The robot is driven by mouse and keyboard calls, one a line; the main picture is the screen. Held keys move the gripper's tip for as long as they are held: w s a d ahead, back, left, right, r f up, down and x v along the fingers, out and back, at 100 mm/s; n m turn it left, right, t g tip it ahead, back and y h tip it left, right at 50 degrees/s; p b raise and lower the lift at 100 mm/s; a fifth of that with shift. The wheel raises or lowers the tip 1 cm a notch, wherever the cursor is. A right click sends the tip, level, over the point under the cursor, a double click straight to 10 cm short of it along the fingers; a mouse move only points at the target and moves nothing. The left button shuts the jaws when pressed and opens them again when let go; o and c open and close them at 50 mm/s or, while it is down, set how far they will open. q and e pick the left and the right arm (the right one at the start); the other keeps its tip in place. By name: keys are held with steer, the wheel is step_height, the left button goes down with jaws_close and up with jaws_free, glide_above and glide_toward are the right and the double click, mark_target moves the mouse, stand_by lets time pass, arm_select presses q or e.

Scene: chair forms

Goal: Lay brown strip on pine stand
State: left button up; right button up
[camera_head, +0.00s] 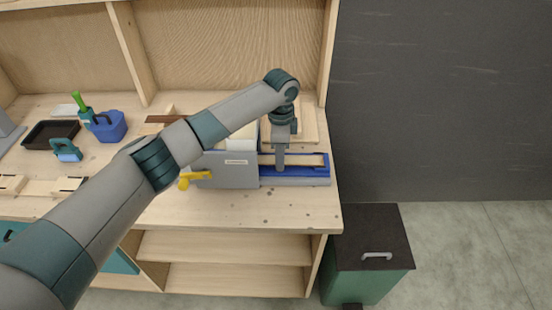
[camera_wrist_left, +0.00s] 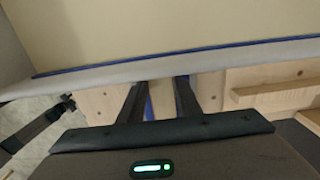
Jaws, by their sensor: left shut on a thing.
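A dark brown strip (camera_head: 163,119) lies near the back of the bench, partly hidden behind my left arm. A low pine stand (camera_head: 40,187) with a raised block at each end sits at the bench's left front. My left gripper (camera_head: 280,164) points down over the blue bed of a grey machine and is shut on a tan strip (camera_head: 308,160) lying along that bed. My right gripper is out of view.
The grey machine (camera_head: 225,173) has a yellow handle (camera_head: 193,178) and a blue bed (camera_head: 295,172). A black tray (camera_head: 50,133), a blue container (camera_head: 108,126) and a teal tool (camera_head: 66,150) stand at left. A lidded green bin (camera_head: 365,275) is beside the bench. The front right bench edge is clear.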

mark_target(297, 161)
arm_select(q)
steer(key=shift+s+d+f, duration=0.1)
steer(key=shift+d+f, duration=0.15)
steer(key=shift+f, duration=0.15)
steer(key=shift+s+d, duration=0.1)
steer(key=shift+d, duration=1.2)
steer(key=shift+d+r, duration=0.1)
steer(key=shift+d, duration=0.8)
steer(key=shift+d+r, duration=0.15)
steer(key=shift+d, duration=0.05)
steer(key=shift+w+d+r+p, duration=0.3)
steer(key=shift+w+d+r, duration=0.05)
steer(key=shift+d+r+p, duration=0.2)
steer(key=shift+r+p, duration=0.1)
steer(key=shift+r, duration=0.4)
steer(key=shift+w, duration=0.1)
